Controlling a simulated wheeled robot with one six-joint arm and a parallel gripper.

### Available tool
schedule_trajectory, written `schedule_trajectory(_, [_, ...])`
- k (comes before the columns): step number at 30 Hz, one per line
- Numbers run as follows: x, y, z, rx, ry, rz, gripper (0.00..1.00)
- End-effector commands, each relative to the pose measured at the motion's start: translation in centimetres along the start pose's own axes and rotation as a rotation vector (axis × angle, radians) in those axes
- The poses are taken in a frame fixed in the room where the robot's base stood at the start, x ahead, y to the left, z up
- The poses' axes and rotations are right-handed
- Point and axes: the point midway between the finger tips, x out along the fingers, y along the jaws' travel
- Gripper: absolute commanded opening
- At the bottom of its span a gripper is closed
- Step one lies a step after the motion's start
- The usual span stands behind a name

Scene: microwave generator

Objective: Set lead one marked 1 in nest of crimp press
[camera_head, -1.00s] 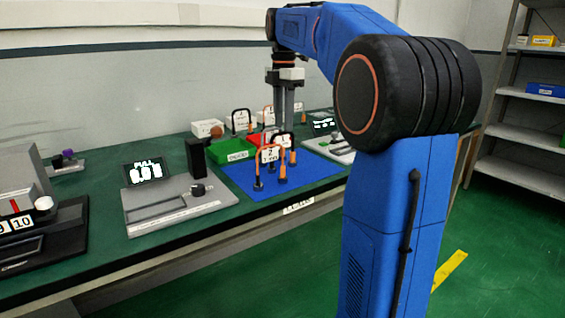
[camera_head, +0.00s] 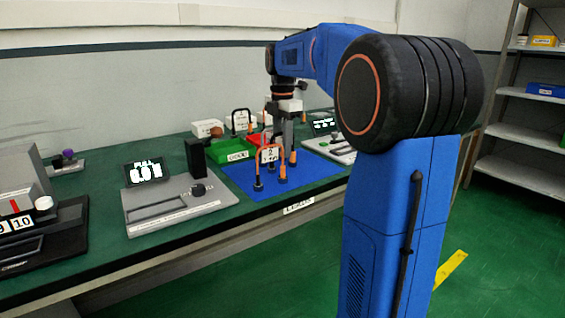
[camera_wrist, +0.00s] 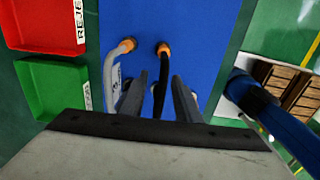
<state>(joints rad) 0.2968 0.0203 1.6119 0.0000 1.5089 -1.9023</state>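My gripper (camera_head: 291,160) is low over the blue mat, behind an orange lead tagged 2 (camera_head: 269,155). In the wrist view its two fingers (camera_wrist: 156,95) are apart, with a black lead (camera_wrist: 162,72) running between them. I cannot tell whether they touch it. A pale grey lead (camera_wrist: 112,72) with an orange end lies just left of the fingers. No tag marked 1 is readable. A dark press-like machine with number tiles 9 and 10 (camera_head: 40,250) stands at the far left; I cannot tell whether it is the crimp press, and no nest is clear.
The blue mat (camera_head: 315,178) carries the leads. A green bin (camera_head: 232,152) and a red bin (camera_wrist: 42,22) lie beside it. A grey pull gauge (camera_head: 190,208) stands left of the mat, and another device with a display (camera_head: 335,145) stands right. More leads stand behind.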

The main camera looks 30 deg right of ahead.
Motion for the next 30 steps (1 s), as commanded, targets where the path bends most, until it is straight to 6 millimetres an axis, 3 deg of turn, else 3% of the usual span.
schedule_trajectory(2, [0.0,0.0,0.0,0.000,0.000,0.000,0.30])
schedule_trajectory(6, [0.0,0.0,0.0,0.000,0.000,0.000,0.01])
schedule_trajectory(7, [0.0,0.0,0.0,0.000,0.000,0.000,0.00])
schedule_trajectory(20, [-0.7,0.0,0.0,0.000,0.000,0.000,0.00])
schedule_trajectory(30, [-6.3,0.1,0.1,0.000,-0.001,0.003,0.00])
